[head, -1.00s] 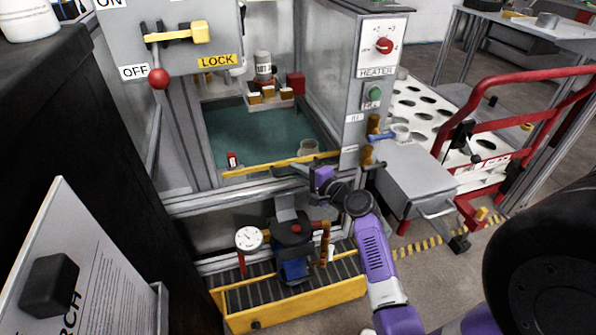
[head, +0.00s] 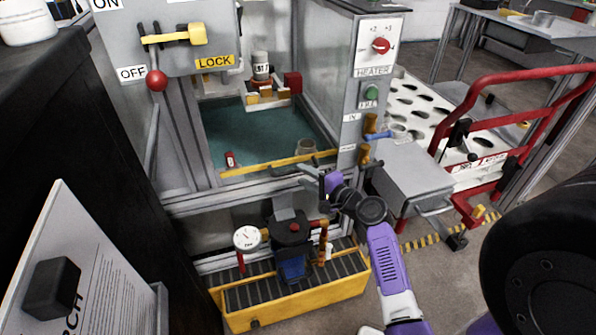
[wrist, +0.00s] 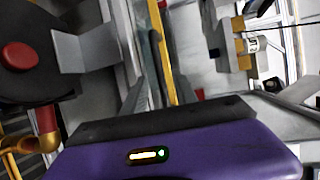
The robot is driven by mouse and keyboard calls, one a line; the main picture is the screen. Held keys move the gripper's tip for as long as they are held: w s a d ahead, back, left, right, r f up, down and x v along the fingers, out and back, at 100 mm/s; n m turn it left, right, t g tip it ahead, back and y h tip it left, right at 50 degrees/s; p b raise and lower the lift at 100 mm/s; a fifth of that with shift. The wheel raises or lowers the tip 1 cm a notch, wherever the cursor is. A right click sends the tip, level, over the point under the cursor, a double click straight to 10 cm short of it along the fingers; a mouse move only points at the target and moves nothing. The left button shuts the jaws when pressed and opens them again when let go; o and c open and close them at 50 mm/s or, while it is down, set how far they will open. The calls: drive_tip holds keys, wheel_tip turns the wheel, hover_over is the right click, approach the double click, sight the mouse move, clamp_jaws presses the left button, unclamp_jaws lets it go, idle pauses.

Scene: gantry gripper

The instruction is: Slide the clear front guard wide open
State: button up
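The clear front guard is hard to make out. A yellow bar (head: 262,166) runs along the bottom of the enclosure's front opening, and I cannot tell whether it belongs to the guard. My gripper (head: 292,171) is at the right end of this bar, in front of the sill, with its fingers pointing left. The fingers look spread apart. In the wrist view, the yellow bar (wrist: 163,45) runs away between or just beyond my two fingers (wrist: 160,92). I see no firm grip on it. How far the guard stands open cannot be told.
A lever with a red knob (head: 157,80) and a LOCK label are at upper left. A heater panel (head: 375,60) is right of the opening. A grey box (head: 410,178) and red rail (head: 500,85) stand farther right. A pump (head: 290,245) sits in a yellow tray (head: 300,308) below.

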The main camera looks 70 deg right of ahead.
drive_tip(key=shift+v, duration=1.7)
